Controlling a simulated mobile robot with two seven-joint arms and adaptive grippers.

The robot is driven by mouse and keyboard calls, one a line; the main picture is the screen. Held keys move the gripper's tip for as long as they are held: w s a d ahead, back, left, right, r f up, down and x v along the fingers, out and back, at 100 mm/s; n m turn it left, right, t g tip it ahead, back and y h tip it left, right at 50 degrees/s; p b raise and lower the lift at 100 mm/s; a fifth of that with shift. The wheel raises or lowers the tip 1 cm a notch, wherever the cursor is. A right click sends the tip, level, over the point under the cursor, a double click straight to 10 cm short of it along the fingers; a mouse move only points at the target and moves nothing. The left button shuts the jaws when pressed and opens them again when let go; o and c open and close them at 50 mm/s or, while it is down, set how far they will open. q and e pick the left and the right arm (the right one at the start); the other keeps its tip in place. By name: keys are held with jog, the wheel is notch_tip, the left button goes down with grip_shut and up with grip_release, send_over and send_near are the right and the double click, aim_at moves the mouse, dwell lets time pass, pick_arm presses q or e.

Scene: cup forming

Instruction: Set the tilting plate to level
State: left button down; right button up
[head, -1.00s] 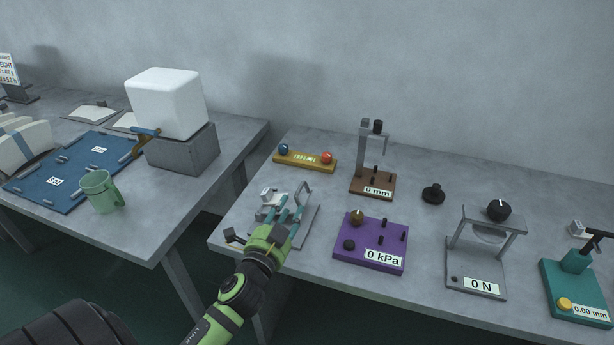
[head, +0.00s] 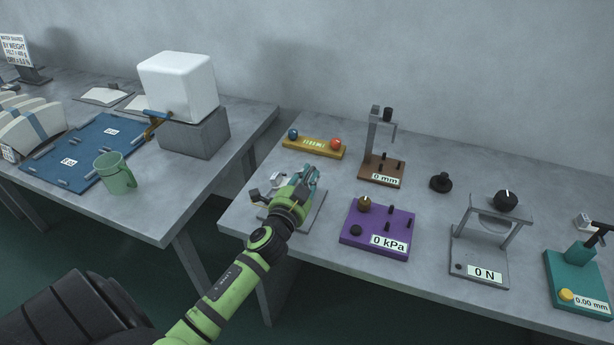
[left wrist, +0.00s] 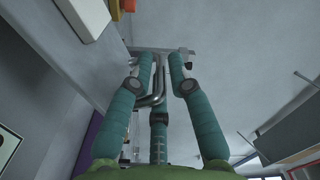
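The tilting plate's grey stand (head: 316,210) sits at the left end of the right-hand table. My left gripper (head: 308,178) reaches over it and covers most of it. A small light grey part (head: 276,180) shows left of the gripper. In the left wrist view a bent metal handle (left wrist: 152,99) lies between the teal fingers of my left gripper (left wrist: 160,62), near their tips. I cannot tell whether the fingers press on it. The plate's tilt cannot be read. My right gripper is out of view.
A yellow bar (head: 314,147) with blue and red balls lies behind the stand. A purple "0 kPa" device (head: 378,228) stands to its right, and a brown "0 mm" stand (head: 381,172) behind. A gap separates the left table, with its green mug (head: 116,174).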

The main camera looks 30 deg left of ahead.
pick_arm(q)
jog(key=shift+f, duration=0.15)
jog(key=f+m+b, duration=0.1)
jog(key=d+f+m, duration=0.1)
jog(key=f+m+b, duration=0.1)
jog(key=shift+w+d+b, duration=0.15)
jog(key=shift+d+b, duration=0.15)
jog(key=shift+d, duration=0.05)
jog(key=shift+d+f+m, duration=0.2)
jog(key=shift+f+m, duration=0.2)
jog(key=shift+m, duration=0.2)
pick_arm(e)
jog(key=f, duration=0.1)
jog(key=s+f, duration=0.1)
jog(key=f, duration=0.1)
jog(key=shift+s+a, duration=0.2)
pick_arm(q)
jog(key=c, duration=1.3)
grip_release()
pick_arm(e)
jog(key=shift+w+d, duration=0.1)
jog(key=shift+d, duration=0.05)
